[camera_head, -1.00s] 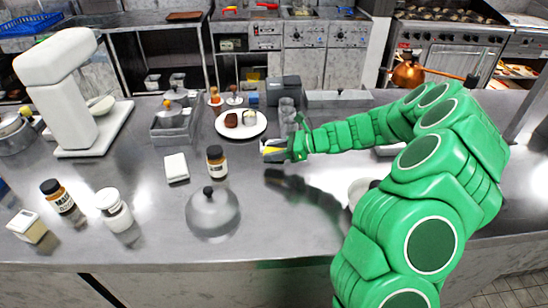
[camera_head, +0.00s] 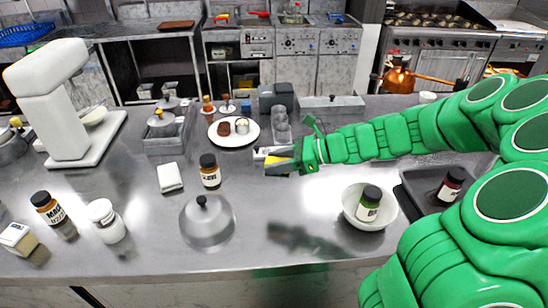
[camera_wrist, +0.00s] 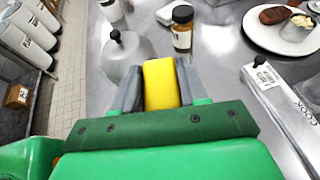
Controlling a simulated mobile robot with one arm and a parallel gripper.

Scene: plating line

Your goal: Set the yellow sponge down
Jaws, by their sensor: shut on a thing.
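My gripper (camera_head: 275,164) is shut on the yellow sponge (camera_wrist: 160,84). In the wrist view the sponge sits between the two grey fingers. In the head view only a small part of the sponge (camera_head: 277,171) shows at the fingertips, beyond the green arm. The gripper is above the steel counter (camera_head: 260,207), with its shadow on the counter to the front, so the sponge appears held clear of the surface.
A domed lid (camera_head: 207,222) and a brown bottle (camera_head: 210,171) stand left of the gripper. A plate with food (camera_head: 233,143) is behind. A white bowl with a jar in it (camera_head: 352,218) and a dark tray (camera_head: 412,203) are right. Counter between lid and bowl is bare.

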